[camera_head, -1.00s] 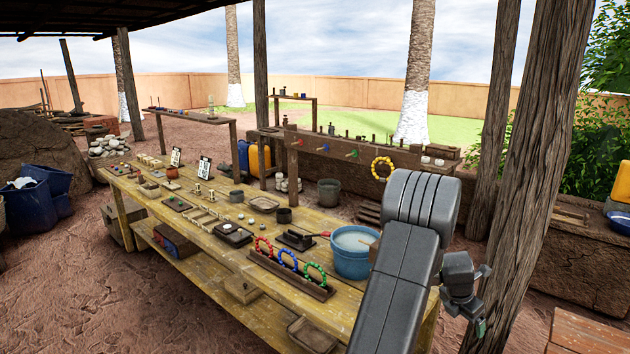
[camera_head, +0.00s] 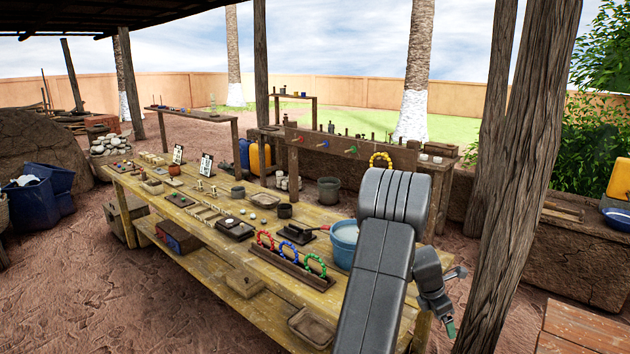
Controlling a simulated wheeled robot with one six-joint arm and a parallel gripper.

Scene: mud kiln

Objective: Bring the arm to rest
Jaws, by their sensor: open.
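My arm rises from the bottom of the head view in front of the right end of the wooden table. Its wrist hangs on the right side, and my gripper (camera_head: 451,328) points down there, beside the table's right end. The gripper is open, small in view, and nothing shows between its fingers. It is apart from the table and its objects.
The long wooden table (camera_head: 205,258) carries a rack with red, blue and green rings (camera_head: 290,268) and a blue bucket (camera_head: 343,245), partly hidden by my arm. A wooden post (camera_head: 520,170) stands close right of the gripper. A wooden surface (camera_head: 580,325) lies at bottom right.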

